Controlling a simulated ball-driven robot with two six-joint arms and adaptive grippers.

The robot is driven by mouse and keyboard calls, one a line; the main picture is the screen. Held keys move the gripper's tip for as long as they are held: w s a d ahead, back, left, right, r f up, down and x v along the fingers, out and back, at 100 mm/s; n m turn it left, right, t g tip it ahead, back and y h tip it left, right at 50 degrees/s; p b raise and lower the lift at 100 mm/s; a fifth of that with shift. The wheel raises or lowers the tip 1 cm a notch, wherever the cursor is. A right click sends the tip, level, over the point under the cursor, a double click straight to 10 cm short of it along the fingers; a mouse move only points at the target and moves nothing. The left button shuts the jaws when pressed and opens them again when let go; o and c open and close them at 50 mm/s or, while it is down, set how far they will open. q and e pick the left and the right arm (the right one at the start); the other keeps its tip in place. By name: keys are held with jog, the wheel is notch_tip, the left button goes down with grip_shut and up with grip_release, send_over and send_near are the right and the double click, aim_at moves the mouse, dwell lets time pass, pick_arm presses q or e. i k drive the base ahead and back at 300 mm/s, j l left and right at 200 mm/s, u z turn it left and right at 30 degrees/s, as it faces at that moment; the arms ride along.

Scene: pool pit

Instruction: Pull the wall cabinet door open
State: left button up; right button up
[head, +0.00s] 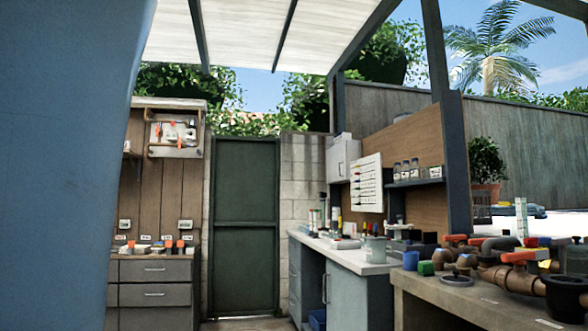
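A small white wall cabinet (343,158) hangs at mid-distance, just right of the centre of the head view, above the far end of a workbench. Its door looks shut, with a small dark handle low on its face, though it is too small to be certain. Neither of my grippers shows in the head view.
A large blue surface (60,170) close by blocks the left side. A green door (245,225) stands at the back. A light-topped workbench (350,258) with bottles stands below the cabinet. A nearer bench (440,300) with pipes and valves is at right. Grey drawers (155,285) stand at left.

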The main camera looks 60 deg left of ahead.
aim_at(336, 156)
jog(key=u, duration=1.65)
jog(key=i+j+u, duration=0.35)
jog(key=i, duration=0.9)
jog(key=i+j+u, duration=0.1)
jog(key=i+u, duration=0.25)
jog(key=i, duration=3.45)
